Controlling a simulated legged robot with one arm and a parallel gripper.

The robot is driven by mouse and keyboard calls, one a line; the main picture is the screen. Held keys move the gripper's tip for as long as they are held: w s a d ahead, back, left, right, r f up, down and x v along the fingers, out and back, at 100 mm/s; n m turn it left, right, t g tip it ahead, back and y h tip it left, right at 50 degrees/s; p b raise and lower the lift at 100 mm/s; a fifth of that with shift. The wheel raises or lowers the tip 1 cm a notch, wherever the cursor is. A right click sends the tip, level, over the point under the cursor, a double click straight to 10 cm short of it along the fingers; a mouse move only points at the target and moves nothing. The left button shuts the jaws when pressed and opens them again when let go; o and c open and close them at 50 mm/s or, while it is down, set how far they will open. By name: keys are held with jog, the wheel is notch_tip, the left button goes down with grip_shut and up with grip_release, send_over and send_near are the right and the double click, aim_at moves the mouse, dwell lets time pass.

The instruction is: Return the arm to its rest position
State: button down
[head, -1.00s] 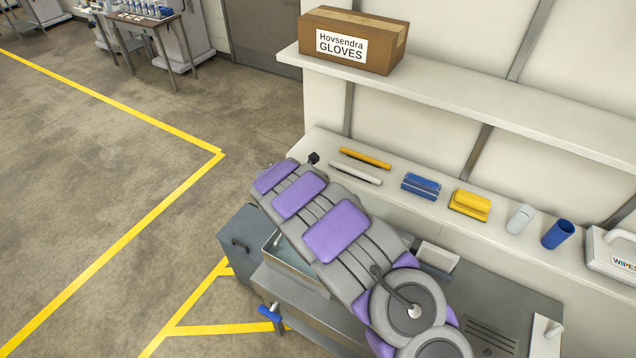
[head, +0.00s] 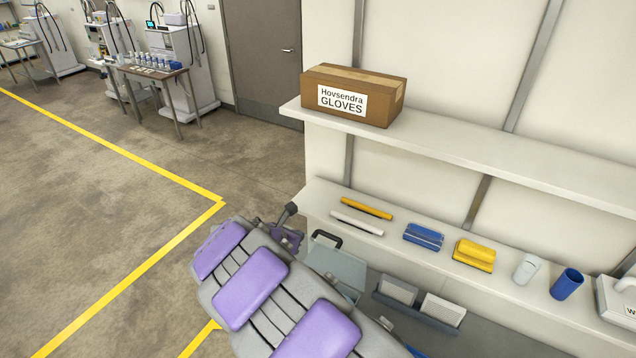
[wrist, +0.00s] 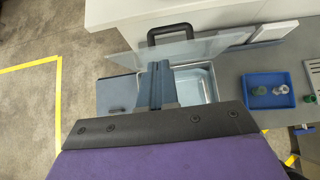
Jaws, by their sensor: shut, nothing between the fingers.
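My gripper (wrist: 156,68) shows in the wrist view with its two blue-grey fingers together and nothing between them. It is in front of a steel basin (wrist: 203,80) and a clear lid (wrist: 195,47) with a black handle (wrist: 170,30). I cannot tell whether it touches the lid. In the head view my purple-padded arm runs from the bottom middle up to the left. The fingers are not clearly made out there. The lid's black handle (head: 326,236) shows just right of the arm.
A shelf (head: 470,150) carries a glove box (head: 354,95). The ledge (head: 400,251) below holds yellow and white bars, blue and yellow blocks and two cups. In the wrist view a blue tray (wrist: 268,101) holds small parts. Open floor (head: 110,220) with yellow lines lies left.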

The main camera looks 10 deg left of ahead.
jog(key=shift+d, duration=0.1)
jog(key=s+d+r+m+g+h+b, duration=0.1)
jog(key=s+d+m+g+b, duration=0.25)
jog(key=d, duration=0.55)
jog(key=s+d+r+m+h+b, duration=0.1)
jog(key=s+d+m+b, duration=0.25)
jog(key=d+m, duration=0.5)
jog(key=s+d+r+m+g+h+b, duration=0.1)
jog(key=s+d+m+g+b, duration=0.25)
jog(key=d, duration=0.75)
jog(key=s+f+m+g+y+b, duration=0.1)
jog(key=s+m, duration=0.4)
jog(key=s, duration=0.5)
jog(key=s+f+m+g+y+b, duration=0.1)
jog(key=s+f+m+y+b, duration=0.2)
jog(key=s, duration=0.8)
jog(key=s+f+m+g+y+b, duration=0.2)
jog(key=s+f+m+b, duration=0.4)
jog(key=s, duration=0.5)
jog(key=shift+d+f+m+y+b, duration=0.25)
jog(key=shift+f+m+y, duration=0.25)
jog(key=shift+m, duration=0.55)
jog(key=shift+a, duration=0.1)
